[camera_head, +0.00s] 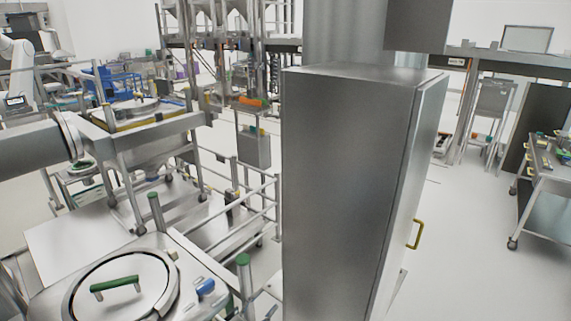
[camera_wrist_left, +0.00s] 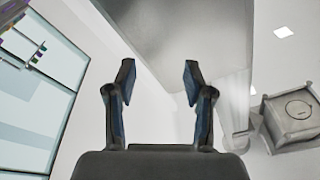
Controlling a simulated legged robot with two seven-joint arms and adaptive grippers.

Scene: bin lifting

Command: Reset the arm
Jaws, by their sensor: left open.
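My left gripper (camera_wrist_left: 158,82) shows in the left wrist view, with its two dark, blue-padded fingers spread apart and nothing between them. Beyond the fingers is a large grey metal surface (camera_wrist_left: 190,35), with a pale wall or ceiling around it. In the head view I cannot make out the left gripper's fingers. A steel bin (camera_head: 160,127) with a round lid stands on a wheeled frame at the left. A second round lid (camera_head: 148,285) with a green handle (camera_head: 115,284) is in the left foreground. My right gripper is in neither view.
A tall steel cabinet (camera_head: 345,180) with a yellow handle (camera_head: 415,234) fills the middle of the head view. Metal railings (camera_head: 245,215) stand left of it. A wheeled cart (camera_head: 545,185) stands far right. Floor (camera_head: 470,260) between the cabinet and cart is clear.

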